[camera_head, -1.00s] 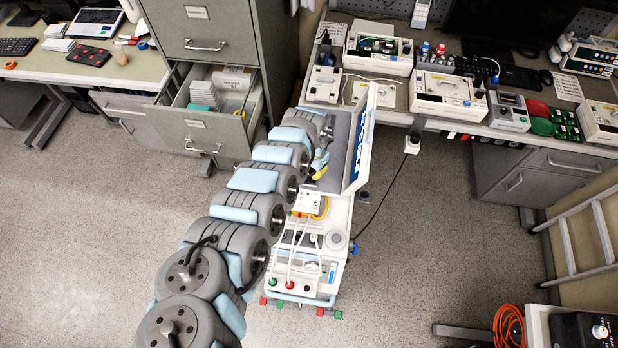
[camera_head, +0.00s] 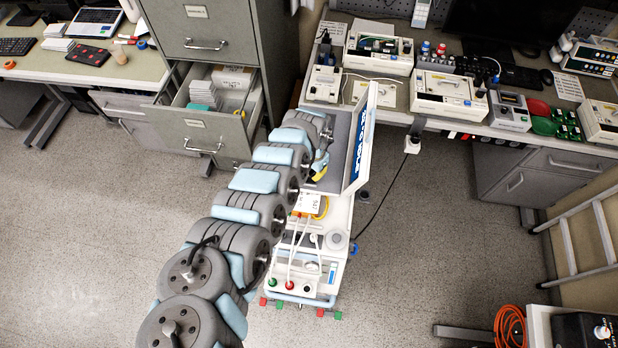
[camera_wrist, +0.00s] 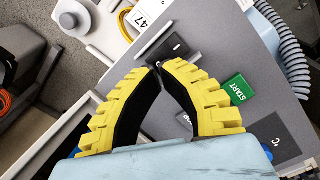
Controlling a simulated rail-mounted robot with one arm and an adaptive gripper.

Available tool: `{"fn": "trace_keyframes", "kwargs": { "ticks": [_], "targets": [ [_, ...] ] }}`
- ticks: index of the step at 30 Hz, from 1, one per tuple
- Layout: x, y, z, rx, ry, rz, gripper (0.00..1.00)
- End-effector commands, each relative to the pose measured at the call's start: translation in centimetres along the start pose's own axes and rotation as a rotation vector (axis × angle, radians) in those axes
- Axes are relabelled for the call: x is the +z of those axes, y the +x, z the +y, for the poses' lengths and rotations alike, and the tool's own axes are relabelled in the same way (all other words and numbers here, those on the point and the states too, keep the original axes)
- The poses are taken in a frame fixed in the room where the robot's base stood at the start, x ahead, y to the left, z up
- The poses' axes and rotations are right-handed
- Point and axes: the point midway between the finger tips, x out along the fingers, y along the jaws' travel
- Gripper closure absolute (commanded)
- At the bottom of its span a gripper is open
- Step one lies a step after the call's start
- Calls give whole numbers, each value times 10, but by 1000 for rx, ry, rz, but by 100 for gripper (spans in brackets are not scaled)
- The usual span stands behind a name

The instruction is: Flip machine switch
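Part of another marking shows between the fingers. I cannot tell whether the tips touch the switch. In the head view my arm hides most of the gripper.
An open drawer (camera_head: 212,97) of the grey cabinet stands left of my arm. A bench (camera_head: 395,108) with several devices runs behind the machine. A ladder (camera_head: 585,243) leans at the far right. Floor on both sides is mostly clear.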

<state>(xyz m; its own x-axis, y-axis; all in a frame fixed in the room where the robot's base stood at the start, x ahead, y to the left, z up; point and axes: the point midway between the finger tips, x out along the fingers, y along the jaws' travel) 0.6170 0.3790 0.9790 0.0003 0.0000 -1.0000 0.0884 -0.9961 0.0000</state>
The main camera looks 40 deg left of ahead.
Motion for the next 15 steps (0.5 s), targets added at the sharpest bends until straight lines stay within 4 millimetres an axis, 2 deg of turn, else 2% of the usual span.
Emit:
{"fn": "trace_keyframes", "kwargs": {
  "ticks": [15],
  "targets": [
    [0, 7, 0, 0, 0, 0, 100]
  ]
}}
